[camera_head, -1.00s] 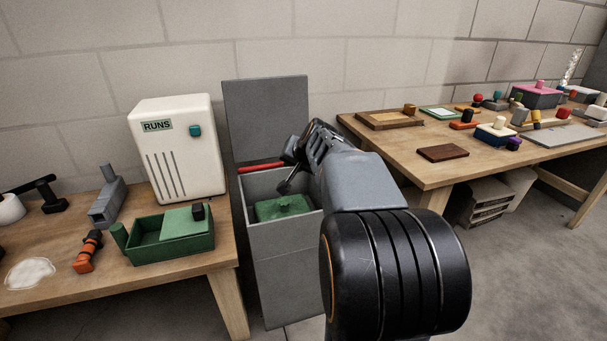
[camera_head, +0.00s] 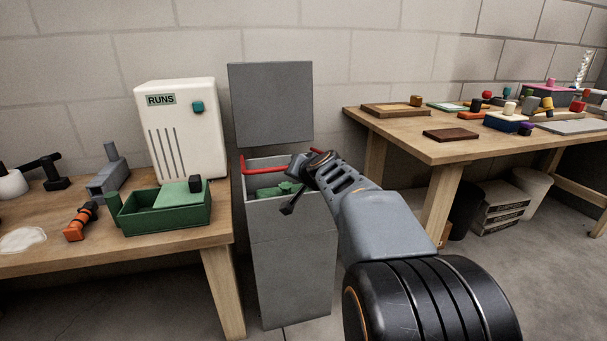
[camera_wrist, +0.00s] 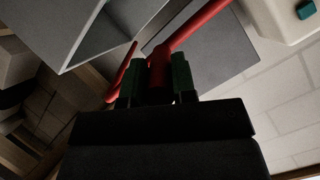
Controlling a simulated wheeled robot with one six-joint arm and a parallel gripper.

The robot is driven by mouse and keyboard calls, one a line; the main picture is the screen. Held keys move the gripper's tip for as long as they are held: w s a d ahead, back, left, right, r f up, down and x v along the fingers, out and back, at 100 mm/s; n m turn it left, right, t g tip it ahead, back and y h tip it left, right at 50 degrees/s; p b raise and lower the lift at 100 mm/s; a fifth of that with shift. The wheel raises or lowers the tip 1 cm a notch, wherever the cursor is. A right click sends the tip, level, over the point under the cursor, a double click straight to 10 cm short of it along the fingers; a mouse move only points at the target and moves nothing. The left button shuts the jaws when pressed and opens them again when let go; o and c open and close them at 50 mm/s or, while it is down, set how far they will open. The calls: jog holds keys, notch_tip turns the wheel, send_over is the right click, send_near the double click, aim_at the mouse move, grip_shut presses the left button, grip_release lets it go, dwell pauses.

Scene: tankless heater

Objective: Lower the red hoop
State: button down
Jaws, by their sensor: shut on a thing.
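The red hoop (camera_head: 268,165) is a bent red bar at the open top of a tall grey cabinet (camera_head: 289,272). In the head view its left corner and front bar show, and my gripper (camera_head: 304,170) covers part of its right side. In the wrist view the red hoop (camera_wrist: 200,28) runs between my gripper's fingers (camera_wrist: 160,82), which are shut on it. A grey panel (camera_head: 271,105) stands upright behind the cabinet's opening. A green lidded thing (camera_head: 272,192) sits inside the cabinet, partly hidden.
On the left bench are a white box marked RUNS (camera_head: 182,130), a green tray (camera_head: 166,222) and an orange-and-black tool (camera_head: 80,222). A wooden table (camera_head: 445,150) with many small items stands at the right.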

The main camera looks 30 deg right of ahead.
jog(key=shift+a, duration=0.15)
jog(key=c, duration=1.1)
grip_release()
jog(key=shift+w, duration=0.1)
jog(key=shift+o, duration=0.9)
jog(key=p+v, duration=0.3)
jog(key=v, duration=1.1)
